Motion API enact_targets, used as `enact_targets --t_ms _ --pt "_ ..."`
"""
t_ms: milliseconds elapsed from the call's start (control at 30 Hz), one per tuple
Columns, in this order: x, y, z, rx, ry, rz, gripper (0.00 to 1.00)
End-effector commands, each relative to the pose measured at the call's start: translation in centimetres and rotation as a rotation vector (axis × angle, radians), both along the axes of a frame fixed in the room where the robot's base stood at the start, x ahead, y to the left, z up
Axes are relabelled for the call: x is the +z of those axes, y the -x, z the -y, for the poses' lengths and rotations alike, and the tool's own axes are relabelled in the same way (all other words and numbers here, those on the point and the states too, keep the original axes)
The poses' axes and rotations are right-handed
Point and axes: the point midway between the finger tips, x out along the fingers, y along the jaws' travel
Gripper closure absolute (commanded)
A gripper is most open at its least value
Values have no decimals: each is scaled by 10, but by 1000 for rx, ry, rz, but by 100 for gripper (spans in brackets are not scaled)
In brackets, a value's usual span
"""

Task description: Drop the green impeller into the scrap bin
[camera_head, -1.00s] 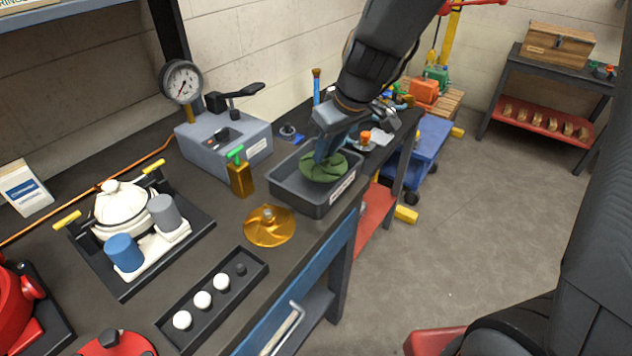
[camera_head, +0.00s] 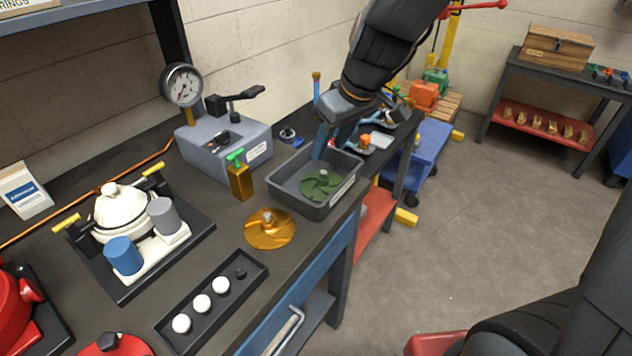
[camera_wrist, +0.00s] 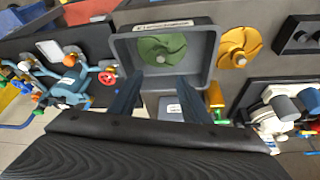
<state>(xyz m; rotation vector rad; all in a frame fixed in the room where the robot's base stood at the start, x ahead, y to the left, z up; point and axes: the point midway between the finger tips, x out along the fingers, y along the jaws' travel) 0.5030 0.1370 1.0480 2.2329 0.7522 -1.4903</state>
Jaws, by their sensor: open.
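The green impeller (camera_head: 321,185) lies flat on the floor of the grey scrap bin (camera_head: 287,200), inside its walls. In the wrist view the impeller (camera_wrist: 162,48) also shows inside the bin (camera_wrist: 208,60), toward the side with the label. My gripper (camera_head: 327,150) is over the bin's back part, above and apart from the impeller. In the wrist view my gripper's two fingers (camera_wrist: 157,84) are spread, with nothing between them.
An orange impeller (camera_head: 269,229) lies on the bench just in front of the bin. An amber bottle with a green top (camera_head: 240,178) and a grey gauge press (camera_head: 222,145) stand to the left. A tray with white balls (camera_head: 212,302) lies nearer.

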Motion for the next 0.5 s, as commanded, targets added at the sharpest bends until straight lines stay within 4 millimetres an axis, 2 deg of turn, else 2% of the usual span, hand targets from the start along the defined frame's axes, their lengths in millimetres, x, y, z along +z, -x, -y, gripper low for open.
enact_targets --t_ms 200,500 --pt "28 8 7 -1 0 4 57" --pt "41 14 10 0 1 1 57"
